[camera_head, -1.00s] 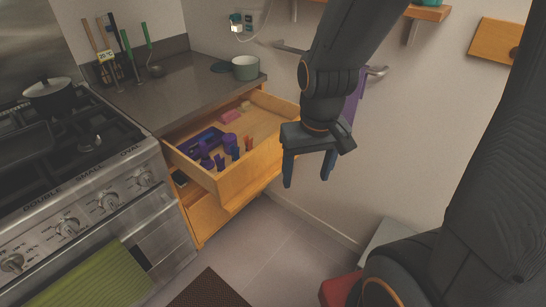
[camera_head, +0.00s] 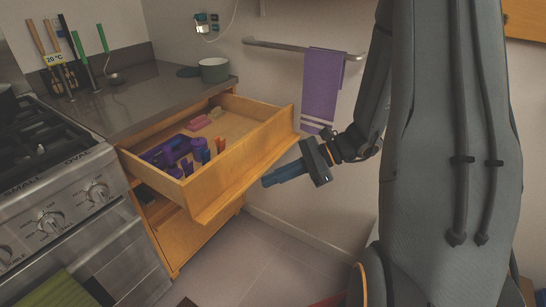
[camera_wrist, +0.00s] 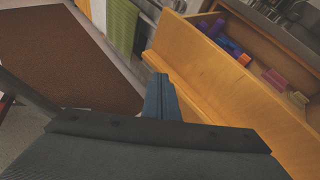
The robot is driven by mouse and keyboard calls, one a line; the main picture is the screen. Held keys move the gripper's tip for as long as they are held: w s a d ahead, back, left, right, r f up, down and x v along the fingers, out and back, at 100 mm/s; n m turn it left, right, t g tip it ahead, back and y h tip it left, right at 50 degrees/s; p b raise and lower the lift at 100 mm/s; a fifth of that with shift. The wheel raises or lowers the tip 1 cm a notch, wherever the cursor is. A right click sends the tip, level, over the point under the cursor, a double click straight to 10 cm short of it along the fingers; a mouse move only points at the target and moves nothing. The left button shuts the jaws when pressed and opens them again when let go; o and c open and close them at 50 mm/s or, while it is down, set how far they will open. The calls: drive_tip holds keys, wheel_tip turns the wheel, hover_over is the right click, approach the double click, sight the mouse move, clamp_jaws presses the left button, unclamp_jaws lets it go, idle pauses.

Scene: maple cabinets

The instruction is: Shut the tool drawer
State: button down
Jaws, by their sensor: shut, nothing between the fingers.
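The tool drawer (camera_head: 238,170) is pulled out of the wooden cabinet under the grey counter. It holds purple, blue, orange and pink items. Its front panel also shows in the wrist view (camera_wrist: 225,75), where it fills the right side. My gripper (camera_head: 266,182) is shut and empty, in front of the drawer's front panel and pointing towards it. Its dark blue fingers show in the wrist view (camera_wrist: 160,88), close to the panel's lower edge. I cannot tell whether the fingertips touch the panel.
A stove (camera_head: 62,190) stands left of the drawer. A green pot (camera_head: 214,70) sits on the counter (camera_head: 150,92) above. A purple towel (camera_head: 322,85) hangs from a wall rail (camera_head: 275,44). The floor (camera_head: 265,260) below the drawer is clear.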

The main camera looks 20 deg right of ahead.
drive_tip(key=w+d+f+m+t+b, duration=0.35)
drive_tip(key=w+d+m+t, duration=0.2)
drive_tip(key=w+d, duration=0.2)
drive_tip(key=m+t+h+b, duration=0.1)
drive_tip(key=m+t+h, duration=0.1)
drive_tip(key=m+t, duration=0.3)
approach(266, 142)
drive_tip(key=shift+n+t, duration=0.35)
drive_tip(key=x, duration=0.2)
drive_tip(key=p+x, duration=0.1)
drive_tip(key=x, duration=0.3)
drive_tip(key=shift+w+a+f, duration=0.15)
drive_tip(key=shift+f, duration=0.25)
